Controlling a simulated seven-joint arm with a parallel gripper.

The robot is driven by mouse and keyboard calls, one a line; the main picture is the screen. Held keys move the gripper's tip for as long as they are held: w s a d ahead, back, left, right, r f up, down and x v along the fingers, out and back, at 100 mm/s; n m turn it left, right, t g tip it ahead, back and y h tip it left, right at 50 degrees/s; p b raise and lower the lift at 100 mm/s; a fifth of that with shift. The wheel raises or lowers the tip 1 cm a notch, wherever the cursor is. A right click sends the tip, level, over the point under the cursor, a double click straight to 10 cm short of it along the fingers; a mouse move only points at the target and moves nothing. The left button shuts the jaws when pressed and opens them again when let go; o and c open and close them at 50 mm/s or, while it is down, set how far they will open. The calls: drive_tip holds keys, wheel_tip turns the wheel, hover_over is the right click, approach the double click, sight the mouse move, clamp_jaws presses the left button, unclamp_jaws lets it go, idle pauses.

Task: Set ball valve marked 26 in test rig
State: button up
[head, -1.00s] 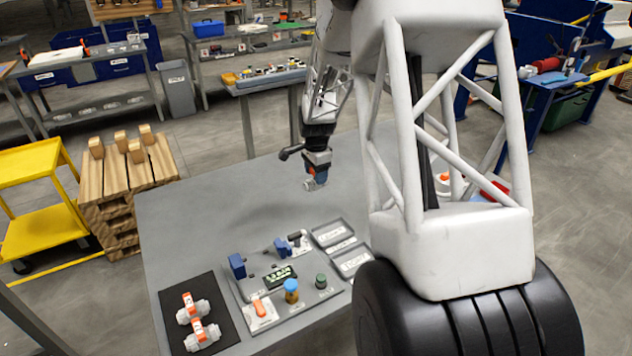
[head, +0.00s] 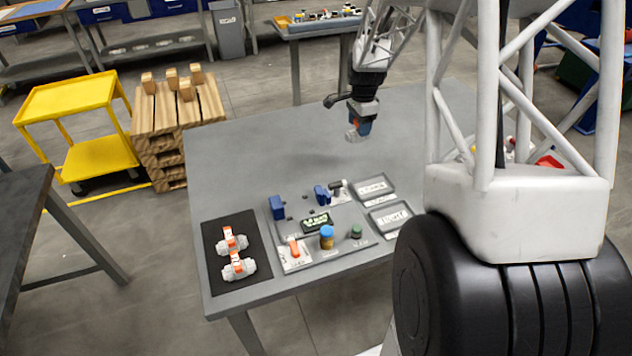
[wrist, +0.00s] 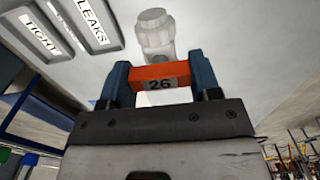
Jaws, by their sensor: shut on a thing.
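My gripper (wrist: 160,80) is shut on the orange handle of the ball valve marked 26 (wrist: 158,74); the label 26 shows between the blue fingers in the wrist view. The valve's pale body (wrist: 154,32) extends beyond the fingers. In the head view my gripper (head: 361,130) holds the valve above the grey table, behind the rig. The test rig (head: 265,228) is a grey board near the table's front edge. It carries blue blocks, a dark display (head: 316,222), an orange lever (head: 293,247), a blue-and-yellow knob (head: 327,237) and a green knob (head: 356,231).
Two more orange-handled valves (head: 238,268) lie on a black mat (head: 215,284) left of the rig. Two labelled trays sit at its right; the wrist view reads TIGHT (wrist: 42,36) and LEAKS (wrist: 91,20). The table's back left is clear.

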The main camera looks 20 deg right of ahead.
drive_tip(key=s+a, duration=0.6)
drive_tip(key=a, duration=0.5)
drive_tip(key=s+a+r, duration=0.1)
drive_tip(key=s+a, duration=0.5)
drive_tip(key=a, duration=0.6)
drive_tip(key=shift+s+a+r, duration=0.15)
drive_tip(key=shift+s+a, duration=0.1)
drive_tip(key=shift+a, duration=0.05)
wheel_tip(320, 180, down, 6)
drive_tip(key=shift+f, duration=0.2)
drive_tip(key=shift+f, duration=1.8)
drive_tip(key=shift+f, duration=0.1)
drive_tip(key=o, duration=1.1)
